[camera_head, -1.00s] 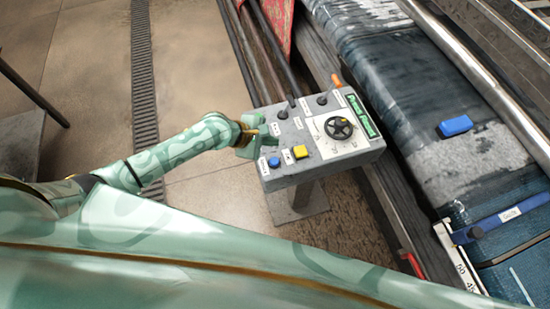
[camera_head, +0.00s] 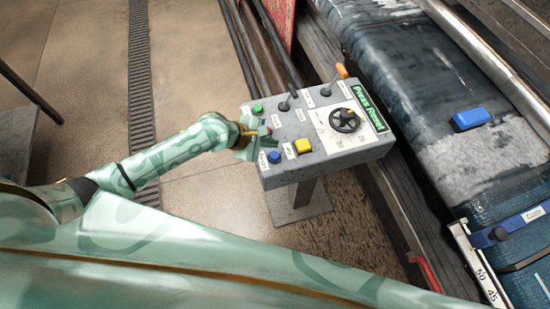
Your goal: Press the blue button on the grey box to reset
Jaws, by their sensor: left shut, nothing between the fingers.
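The grey box (camera_head: 325,168) stands on a post in the middle of the head view. Its blue button (camera_head: 274,156) is at the near left corner of the top face. A yellow button (camera_head: 303,146) is to its right, and a green button (camera_head: 257,109) is at the far left. A small green display on the far right edge appears to read "Press Reset". My left gripper (camera_head: 262,137) is shut and empty. It is at the box's left edge, just beyond the blue button in the picture, and appears apart from it. My right gripper is out of view.
The box also carries black levers (camera_head: 285,105), an orange-tipped lever (camera_head: 341,72) and a black dial (camera_head: 344,120). At right, a dark wet rug (camera_head: 400,75) bears a blue block (camera_head: 471,119). Open floor (camera_head: 190,60) with a drain grate lies left.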

